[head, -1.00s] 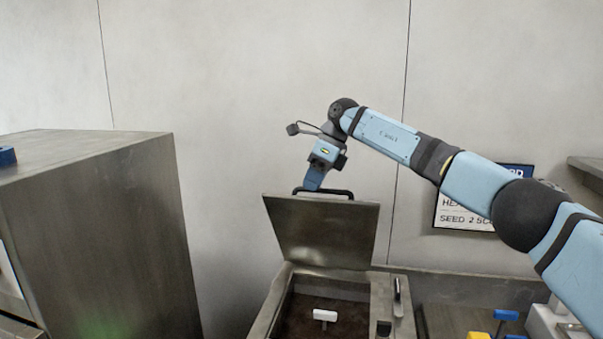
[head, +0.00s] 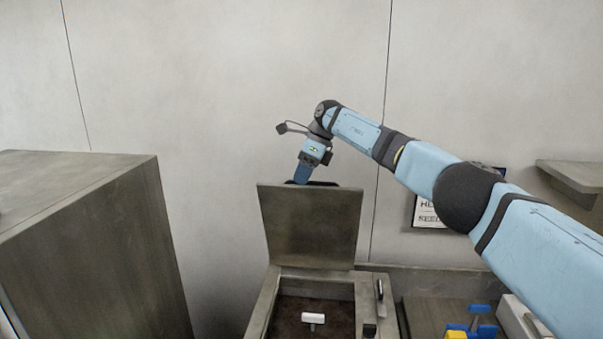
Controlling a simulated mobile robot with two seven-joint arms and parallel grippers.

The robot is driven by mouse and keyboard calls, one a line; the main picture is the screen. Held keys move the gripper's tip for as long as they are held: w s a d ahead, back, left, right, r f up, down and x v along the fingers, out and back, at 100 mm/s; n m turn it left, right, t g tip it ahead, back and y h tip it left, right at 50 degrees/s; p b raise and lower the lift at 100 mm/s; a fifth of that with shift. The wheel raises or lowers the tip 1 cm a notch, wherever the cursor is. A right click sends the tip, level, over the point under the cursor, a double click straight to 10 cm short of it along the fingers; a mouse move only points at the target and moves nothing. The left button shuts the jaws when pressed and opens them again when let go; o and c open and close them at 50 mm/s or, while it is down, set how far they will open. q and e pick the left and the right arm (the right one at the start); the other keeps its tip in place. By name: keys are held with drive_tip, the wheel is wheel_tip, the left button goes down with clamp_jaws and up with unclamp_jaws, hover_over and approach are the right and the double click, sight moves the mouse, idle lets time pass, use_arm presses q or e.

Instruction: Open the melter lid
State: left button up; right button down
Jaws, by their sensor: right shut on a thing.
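The melter lid (head: 309,227) is a grey metal plate standing raised, close to upright, at the back of the melter (head: 367,290). The melter's opening shows dark brown contents and a white-topped piece (head: 313,319). My right gripper (head: 301,181) is at the lid's top edge, shut on the dark lid handle (head: 326,183). The handle is partly hidden behind the lid edge and the gripper. My left gripper is not in view.
A large metal cabinet (head: 95,240) stands at the left. Blue and yellow tools (head: 471,325) lie at the lower right, beside a white box (head: 522,318). A wall shelf (head: 570,178) juts out at the right.

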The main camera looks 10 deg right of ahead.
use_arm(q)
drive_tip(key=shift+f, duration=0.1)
use_arm(e)
drive_tip(key=shift+d+f, duration=0.2)
drive_tip(key=shift+f, duration=0.4)
drive_tip(key=c, duration=1.4)
unclamp_jaws()
drive_tip(key=shift+o, duration=1.3)
drive_tip(key=shift+w+f, duration=0.25)
drive_tip(key=shift+w, duration=0.15)
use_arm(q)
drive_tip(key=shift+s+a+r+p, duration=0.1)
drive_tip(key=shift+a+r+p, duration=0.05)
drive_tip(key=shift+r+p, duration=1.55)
use_arm(e)
drive_tip(key=v, duration=1.2)
drive_tip(key=shift+r, duration=0.25)
